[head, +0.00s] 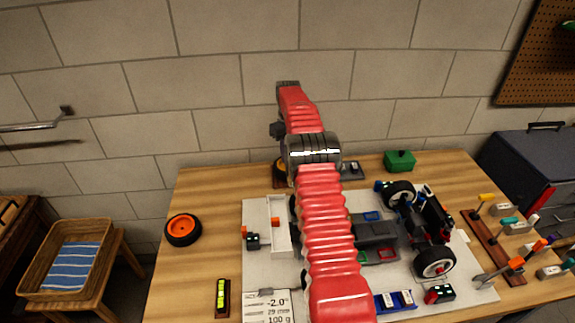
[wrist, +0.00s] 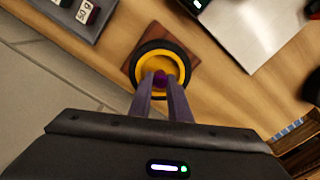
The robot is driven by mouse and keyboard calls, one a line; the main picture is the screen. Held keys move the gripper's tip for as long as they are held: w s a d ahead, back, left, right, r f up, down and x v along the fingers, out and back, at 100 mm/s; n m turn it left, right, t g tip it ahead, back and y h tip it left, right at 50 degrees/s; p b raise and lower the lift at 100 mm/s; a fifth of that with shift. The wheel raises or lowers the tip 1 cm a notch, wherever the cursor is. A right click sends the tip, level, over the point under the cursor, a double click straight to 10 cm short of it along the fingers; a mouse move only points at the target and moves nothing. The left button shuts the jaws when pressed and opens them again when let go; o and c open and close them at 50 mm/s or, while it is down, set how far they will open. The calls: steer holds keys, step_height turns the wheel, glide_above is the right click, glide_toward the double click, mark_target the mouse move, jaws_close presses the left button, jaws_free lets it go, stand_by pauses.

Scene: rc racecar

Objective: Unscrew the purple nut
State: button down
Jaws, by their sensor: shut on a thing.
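The purple nut (wrist: 160,77) shows in the wrist view, at the centre of a yellow-rimmed wheel (wrist: 149,61) with a black tyre. The wheel lies on a brown wooden base (wrist: 131,42). My gripper (wrist: 160,86) is shut on the purple nut, with one finger on each side of it. I cannot tell whether the nut is still threaded on. In the head view my red arm hides most of the wheel; only a sliver of it (head: 280,165) shows at the back of the table.
A scale (head: 352,171) and a green box (head: 399,161) stand at the table's back. A part-built car (head: 420,228) is on the white mat (head: 258,284). An orange wheel (head: 183,230) lies at left, and a tool rack (head: 492,249) at right.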

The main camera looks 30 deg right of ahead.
steer(key=shift+r, duration=0.75)
stand_by(0.3)
steer(key=shift+r, duration=1.95)
